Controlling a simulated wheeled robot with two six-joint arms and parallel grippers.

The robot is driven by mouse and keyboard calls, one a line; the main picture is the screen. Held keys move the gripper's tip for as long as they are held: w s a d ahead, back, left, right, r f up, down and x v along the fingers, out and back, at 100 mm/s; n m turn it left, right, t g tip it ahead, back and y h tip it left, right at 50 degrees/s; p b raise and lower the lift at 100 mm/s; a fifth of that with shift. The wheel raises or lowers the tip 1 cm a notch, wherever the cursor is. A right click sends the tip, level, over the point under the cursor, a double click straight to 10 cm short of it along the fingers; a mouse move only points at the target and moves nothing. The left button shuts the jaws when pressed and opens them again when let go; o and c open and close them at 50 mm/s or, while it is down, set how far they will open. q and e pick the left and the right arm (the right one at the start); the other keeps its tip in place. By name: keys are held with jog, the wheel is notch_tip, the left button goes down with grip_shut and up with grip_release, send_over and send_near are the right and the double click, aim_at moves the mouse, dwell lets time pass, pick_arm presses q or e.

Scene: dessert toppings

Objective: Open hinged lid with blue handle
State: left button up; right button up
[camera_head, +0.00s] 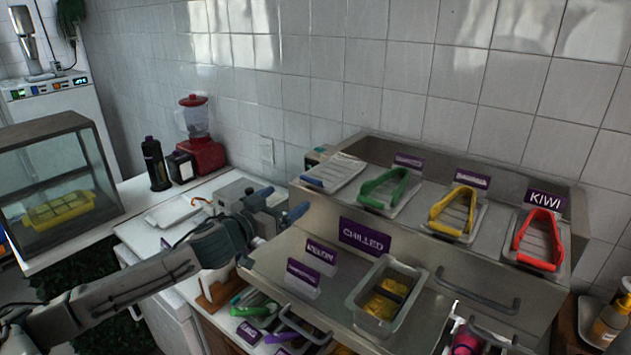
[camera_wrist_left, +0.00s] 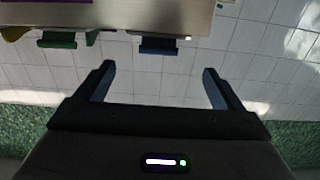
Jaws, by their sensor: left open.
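The lid with the blue handle (camera_head: 313,181) is the leftmost lid (camera_head: 340,171) on the steel topping counter and lies flat, apparently closed. In the left wrist view, the blue handle (camera_wrist_left: 160,46) shows as a dark bar on the steel edge, beyond the fingertips and roughly centred between them. My left gripper (camera_head: 283,203) is open and empty, in front of and lower left of the handle. Its two fingers (camera_wrist_left: 158,82) are spread wide in the wrist view and do not touch the handle. My right gripper is not in view.
The green (camera_head: 383,190), yellow (camera_head: 453,213) and red (camera_head: 538,240) handles stand to the right. The CHILLED sign (camera_head: 364,237) is on the counter front. A topping pan (camera_head: 357,318) sits on the lower ledge. A red blender (camera_head: 201,155) stands at the back left.

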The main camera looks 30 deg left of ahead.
aim_at(309, 182)
pick_arm(q)
jog(key=w+b, duration=0.1)
jog(key=w, duration=0.8)
jog(key=shift+w+d+b, duration=0.3)
jog(key=shift+w+d, duration=0.05)
jog(key=shift+d, duration=0.1)
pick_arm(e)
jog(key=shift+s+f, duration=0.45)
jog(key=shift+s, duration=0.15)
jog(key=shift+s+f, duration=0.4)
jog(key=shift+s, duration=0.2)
pick_arm(q)
jog(key=shift+r, duration=0.1)
jog(key=c, duration=1.4)
jog(key=shift+o, duration=0.2)
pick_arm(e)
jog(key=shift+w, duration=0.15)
pick_arm(q)
jog(key=shift+w+r, duration=0.1)
jog(key=shift+r, duration=0.05)
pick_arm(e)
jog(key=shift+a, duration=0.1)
